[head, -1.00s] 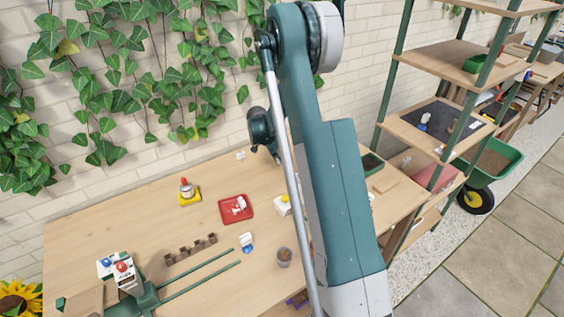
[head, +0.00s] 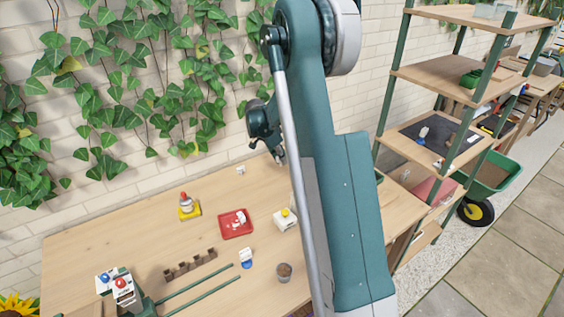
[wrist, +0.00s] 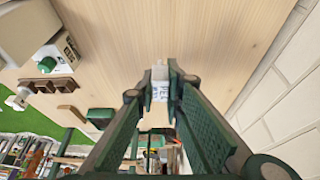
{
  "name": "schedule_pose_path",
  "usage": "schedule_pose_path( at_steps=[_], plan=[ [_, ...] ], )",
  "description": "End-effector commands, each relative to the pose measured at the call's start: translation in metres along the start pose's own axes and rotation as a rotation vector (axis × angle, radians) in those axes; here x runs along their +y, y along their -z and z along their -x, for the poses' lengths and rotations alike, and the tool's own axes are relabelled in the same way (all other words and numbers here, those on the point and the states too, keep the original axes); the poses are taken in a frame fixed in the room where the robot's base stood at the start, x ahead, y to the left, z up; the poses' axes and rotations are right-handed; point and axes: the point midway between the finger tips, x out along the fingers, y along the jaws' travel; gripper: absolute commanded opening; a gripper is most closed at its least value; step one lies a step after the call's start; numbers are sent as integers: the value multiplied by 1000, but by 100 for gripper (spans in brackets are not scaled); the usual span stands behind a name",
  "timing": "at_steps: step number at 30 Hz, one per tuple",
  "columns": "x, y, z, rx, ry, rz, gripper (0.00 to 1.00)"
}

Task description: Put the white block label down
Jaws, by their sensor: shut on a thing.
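The white block label (wrist: 159,91), with dark lettering on its face, sits between my fingertips in the wrist view. My gripper (wrist: 160,78) is shut on it, and the wooden table top lies beyond. I cannot tell whether the label touches the table. In the head view my gripper (head: 280,158) is near the back of the table by the brick wall; the label cannot be made out there.
A small white piece (head: 240,170) stands at the table's back edge. The table's back left is clear.

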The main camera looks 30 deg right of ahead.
Motion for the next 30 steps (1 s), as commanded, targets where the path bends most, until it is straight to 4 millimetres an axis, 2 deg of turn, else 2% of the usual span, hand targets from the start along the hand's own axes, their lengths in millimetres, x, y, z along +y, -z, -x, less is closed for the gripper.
schedule_pose_path(
  at_steps=[15,20,26,30],
  plan=[
    [0,0,0,0,1,2,4],
    [0,-6,2,0,13,30,4],
    [4,-30,11,0,61,144,4],
    [9,-57,22,0,119,284,4]
  ],
)
